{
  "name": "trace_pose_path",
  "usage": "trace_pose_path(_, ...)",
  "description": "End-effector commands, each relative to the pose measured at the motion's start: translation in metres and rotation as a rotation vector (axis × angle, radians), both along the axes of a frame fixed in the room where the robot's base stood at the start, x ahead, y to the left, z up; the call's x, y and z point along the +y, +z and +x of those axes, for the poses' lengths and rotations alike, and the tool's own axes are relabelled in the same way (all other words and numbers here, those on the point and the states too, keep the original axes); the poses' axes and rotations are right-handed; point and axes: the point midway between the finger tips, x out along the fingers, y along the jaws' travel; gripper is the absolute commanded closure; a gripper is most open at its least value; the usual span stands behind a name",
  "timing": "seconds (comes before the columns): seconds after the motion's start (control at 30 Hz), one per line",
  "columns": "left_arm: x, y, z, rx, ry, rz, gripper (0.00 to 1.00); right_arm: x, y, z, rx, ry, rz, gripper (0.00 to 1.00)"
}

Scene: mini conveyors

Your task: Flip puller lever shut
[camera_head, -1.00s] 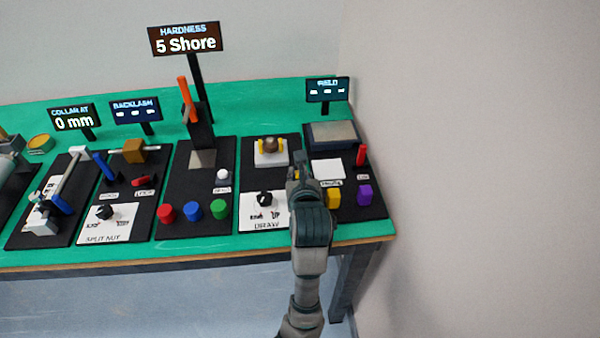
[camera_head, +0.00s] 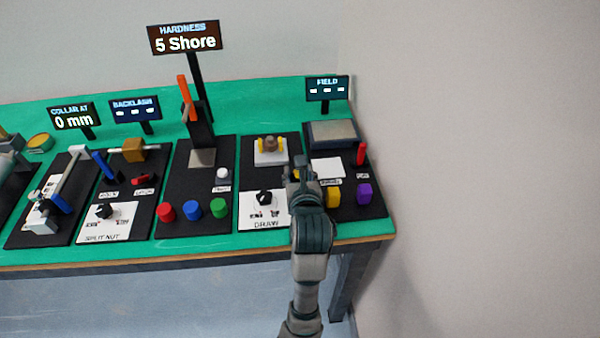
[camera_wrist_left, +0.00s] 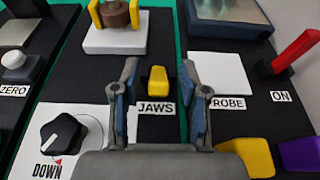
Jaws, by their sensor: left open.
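The puller panel has a white block (camera_head: 268,158) carrying a brown piece between yellow jaws, also in the left wrist view (camera_wrist_left: 115,40). A short yellow lever (camera_wrist_left: 158,80) stands above the JAWS label on that panel. My left gripper (camera_wrist_left: 159,76) is open, with one finger on each side of the yellow lever. Its fingers look apart from the lever, though contact is hard to judge. In the head view the left gripper (camera_head: 302,168) is over the panel's right edge and mostly hides the lever. My right gripper is not in view.
A black rotary knob (camera_wrist_left: 63,138) sits on the puller's white DRAW plate, left of the gripper. To the right, the FIELD panel has a white pad (camera_wrist_left: 222,73), a red ON lever (camera_wrist_left: 295,52), a yellow block (camera_wrist_left: 250,155) and a purple block (camera_head: 364,192).

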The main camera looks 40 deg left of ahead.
Motion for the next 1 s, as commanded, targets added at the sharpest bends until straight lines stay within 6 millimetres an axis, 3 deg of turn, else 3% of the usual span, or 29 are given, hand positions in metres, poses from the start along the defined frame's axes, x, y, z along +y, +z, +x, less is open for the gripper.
trace_pose_path(0.17, -0.016, 0.006, -0.012, -0.002, -0.002, -0.002, 0.56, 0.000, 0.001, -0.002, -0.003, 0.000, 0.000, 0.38)
trace_pose_path(0.6, -0.079, 0.034, -0.065, -0.002, -0.002, 0.002, 0.56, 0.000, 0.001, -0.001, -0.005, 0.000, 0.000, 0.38)
trace_pose_path(1.0, -0.087, 0.037, -0.072, 0.000, -0.001, 0.000, 0.56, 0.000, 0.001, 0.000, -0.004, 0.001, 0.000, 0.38)
